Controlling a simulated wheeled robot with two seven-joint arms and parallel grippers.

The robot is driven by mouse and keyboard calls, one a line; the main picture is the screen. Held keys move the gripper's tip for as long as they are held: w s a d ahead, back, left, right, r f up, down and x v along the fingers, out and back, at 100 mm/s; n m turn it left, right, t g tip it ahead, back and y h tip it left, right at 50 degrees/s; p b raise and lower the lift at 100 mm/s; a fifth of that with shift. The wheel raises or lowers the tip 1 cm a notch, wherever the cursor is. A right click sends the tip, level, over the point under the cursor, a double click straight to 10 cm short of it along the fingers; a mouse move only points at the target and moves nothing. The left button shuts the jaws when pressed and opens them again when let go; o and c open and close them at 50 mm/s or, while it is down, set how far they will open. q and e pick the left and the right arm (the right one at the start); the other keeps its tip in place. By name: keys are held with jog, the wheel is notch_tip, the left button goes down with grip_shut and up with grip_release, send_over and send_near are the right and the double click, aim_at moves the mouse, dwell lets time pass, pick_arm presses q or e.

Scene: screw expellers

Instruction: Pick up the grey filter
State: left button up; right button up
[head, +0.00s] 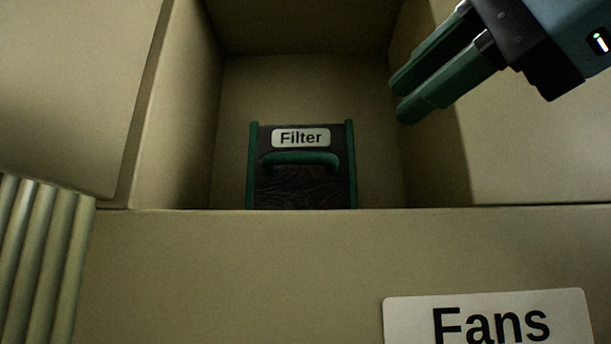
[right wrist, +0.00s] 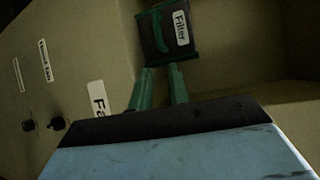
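The filter (head: 300,188) is a dark grey block with green side edges, a green bar handle (head: 300,160) and a white "Filter" label. It sits in a deep beige compartment, and its lower part is hidden behind the front wall in the head view. It also shows at the top of the right wrist view (right wrist: 158,36), ahead of the fingertips. My right gripper (head: 398,99) is at the upper right of the compartment, apart from the filter. Its two green fingers (right wrist: 160,68) are parted with nothing between them. My left gripper is not in view.
The beige front wall (head: 240,270) carries a "Fans" label (head: 487,318). Side walls (head: 180,110) bound the compartment. A ribbed beige object (head: 40,260) stands at the lower left. Dark knobs (right wrist: 57,124) and small labels show at left in the right wrist view.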

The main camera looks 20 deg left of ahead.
aim_at(326, 154)
jog(key=p+x, duration=0.1)
jog(key=x, duration=0.6)
jog(key=shift+w+a, duration=0.15)
jog(key=shift+a, duration=0.2)
jog(key=x, duration=0.1)
jog(key=p+x, duration=0.1)
jog(key=x, duration=0.1)
jog(key=p+x, duration=0.1)
jog(key=x, duration=0.1)
jog(key=shift+a, duration=0.4)
jog(key=shift+s+d, duration=0.15)
jog(key=shift+s, duration=0.05)
grip_shut()
